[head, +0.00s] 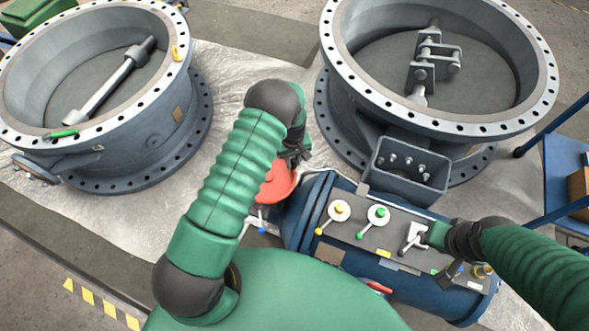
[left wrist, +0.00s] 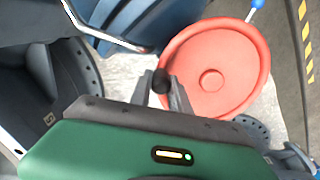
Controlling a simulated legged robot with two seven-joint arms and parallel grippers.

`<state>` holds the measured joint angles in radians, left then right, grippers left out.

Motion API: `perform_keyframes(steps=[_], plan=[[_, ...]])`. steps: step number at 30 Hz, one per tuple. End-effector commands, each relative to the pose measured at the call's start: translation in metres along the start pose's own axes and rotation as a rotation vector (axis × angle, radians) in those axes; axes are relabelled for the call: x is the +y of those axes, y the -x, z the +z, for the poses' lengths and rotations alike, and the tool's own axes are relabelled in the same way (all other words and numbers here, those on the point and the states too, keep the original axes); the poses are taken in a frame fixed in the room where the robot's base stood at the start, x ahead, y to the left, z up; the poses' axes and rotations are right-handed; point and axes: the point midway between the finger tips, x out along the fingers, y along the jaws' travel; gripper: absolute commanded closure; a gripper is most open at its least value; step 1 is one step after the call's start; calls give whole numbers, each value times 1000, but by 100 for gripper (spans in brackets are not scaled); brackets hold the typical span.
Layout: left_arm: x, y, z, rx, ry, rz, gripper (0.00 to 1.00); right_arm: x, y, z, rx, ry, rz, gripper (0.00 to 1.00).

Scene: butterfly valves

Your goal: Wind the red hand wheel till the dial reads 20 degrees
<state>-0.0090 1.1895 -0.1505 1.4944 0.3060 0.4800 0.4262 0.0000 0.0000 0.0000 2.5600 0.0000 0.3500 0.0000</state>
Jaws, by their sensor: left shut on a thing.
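The red hand wheel (head: 277,186) shows partly at the left end of the blue actuator body, with my left arm covering much of it. In the left wrist view the wheel (left wrist: 215,70) is seen nearly face on. A black knob (left wrist: 160,80) is at its rim, between the fingers of my left gripper (left wrist: 163,90). My left gripper (head: 296,155) is shut on this knob. My right gripper (head: 432,237) is over the panel on the blue body, beside a white lever piece (head: 416,233); its fingers are not clear. I cannot make out a degree dial reading.
Two large grey flanged valves stand behind, one left (head: 140,150) and one right (head: 335,95). The panel (head: 362,242) carries round white pieces with yellow and green centres. A blue frame (head: 565,170) stands at right. Pale sheeting covers the floor between.

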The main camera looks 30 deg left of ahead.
Motion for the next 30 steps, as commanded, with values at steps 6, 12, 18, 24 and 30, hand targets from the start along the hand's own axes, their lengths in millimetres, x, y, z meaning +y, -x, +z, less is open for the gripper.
perform_keyframes(steps=[6,12,18,24,30], plan=[[-1,-1,-21,5,193,3,100,0,-13,3,0,0,0,68],[-6,-1,-35,4,346,3,100,0,-20,5,0,0,0,68],[-10,0,-45,4,388,4,100,0,-24,6,0,0,0,68],[-13,1,-50,6,384,3,100,0,-26,6,0,0,0,68],[-14,2,-52,7,383,3,100,0,-26,6,0,0,0,68]])
